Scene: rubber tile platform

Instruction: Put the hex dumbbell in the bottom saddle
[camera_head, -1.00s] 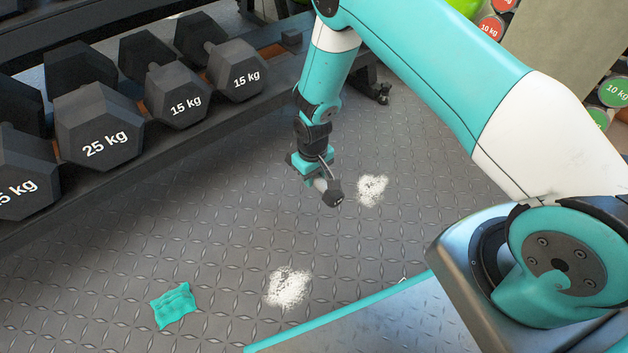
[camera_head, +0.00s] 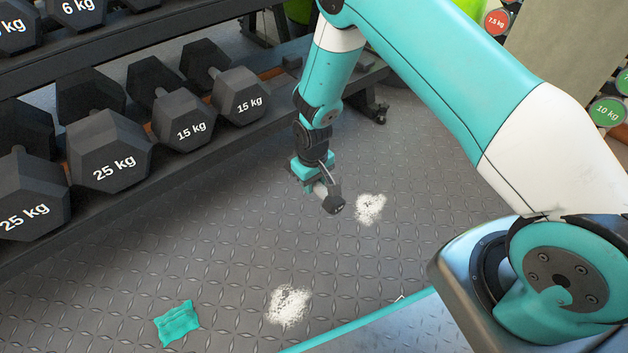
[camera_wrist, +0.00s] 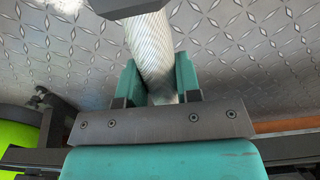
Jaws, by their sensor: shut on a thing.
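The small dark hex dumbbell (camera_head: 333,203) hangs tilted from my gripper (camera_head: 318,183) above the floor in the head view. In the wrist view its knurled silver handle (camera_wrist: 152,50) lies between the two teal fingers of my gripper (camera_wrist: 156,80), which is shut on it. One dark hex head (camera_wrist: 125,6) shows at the top edge there; the other head is hidden. The dumbbell rack stands at the left in the head view, and its bottom shelf (camera_head: 130,205) holds large hex dumbbells. An empty-looking stretch shows to the right of the 15 kg dumbbells.
Large dumbbells marked 25 kg (camera_head: 108,150) and 15 kg (camera_head: 240,95) fill much of the lower shelf. White powder patches (camera_head: 288,306) and a teal cloth (camera_head: 177,323) lie on the patterned floor. Round coloured weights (camera_head: 608,112) stand at the right.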

